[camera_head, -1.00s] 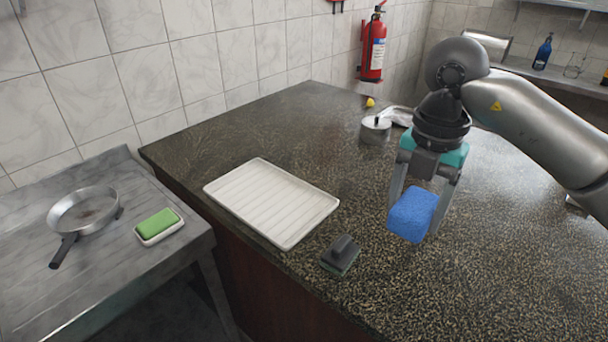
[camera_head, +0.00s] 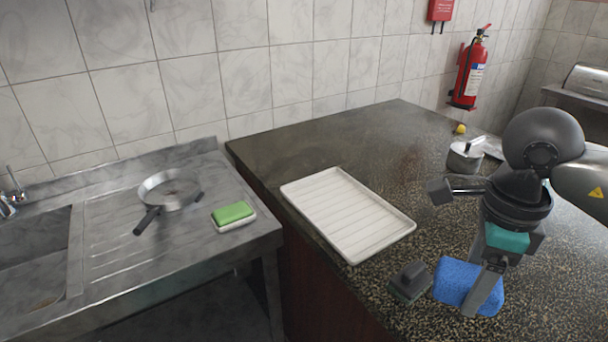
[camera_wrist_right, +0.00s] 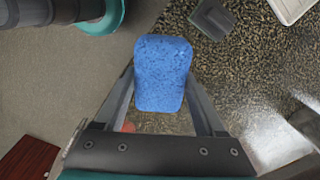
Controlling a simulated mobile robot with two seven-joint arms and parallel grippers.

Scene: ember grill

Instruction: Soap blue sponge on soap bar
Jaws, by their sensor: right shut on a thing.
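The blue sponge (camera_head: 454,281) is a rounded block held in my right gripper (camera_head: 480,290), which is shut on it. In the right wrist view the sponge (camera_wrist_right: 162,72) sits between both fingers of the right gripper (camera_wrist_right: 162,85). The soap bar (camera_head: 232,211) is green and lies on a small white dish (camera_head: 236,225) on the steel sink counter at left. The sponge is well to the right of the soap, over the dark counter's near side and apart from the soap. My left gripper is not in view.
A frying pan (camera_head: 170,191) stands left of the soap, beside the sink basin (camera_head: 35,255). A white ribbed tray (camera_head: 345,215) lies on the dark counter (camera_head: 320,150). A dark scrubber (camera_head: 410,281) is close left of the sponge. A pot (camera_head: 464,160) stands behind.

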